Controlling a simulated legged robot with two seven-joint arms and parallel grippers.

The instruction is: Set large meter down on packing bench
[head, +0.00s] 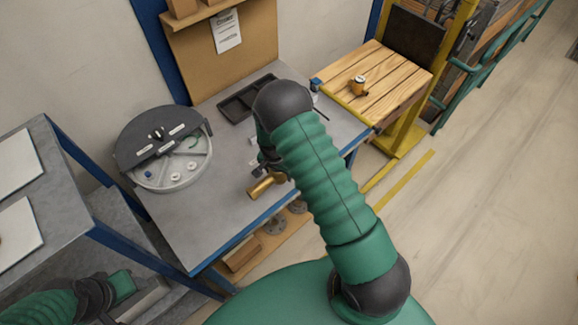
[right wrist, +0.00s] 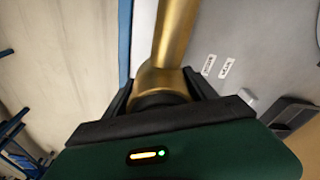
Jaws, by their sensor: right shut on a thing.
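A brass meter (head: 264,187) is held in my right gripper (head: 270,172), over the grey bench top (head: 215,222) near its front blue edge. In the right wrist view the gripper (right wrist: 158,98) is shut around the meter's lower end, and its brass tube (right wrist: 174,35) extends away over the grey surface. I cannot tell whether the meter touches the bench. My right arm hides part of the gripper and of the bench. My left gripper (head: 112,290) is low at the left edge of the head view, away from the bench; its fingers are not clear.
A round grey container (head: 172,177) with a half-open dark lid stands on the bench's left. A black tray (head: 240,104) lies at the back. A small orange-brass item (head: 358,86) sits on a wooden-slat platform (head: 392,80) to the right. Flanges (head: 275,224) and a box (head: 243,254) lie below.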

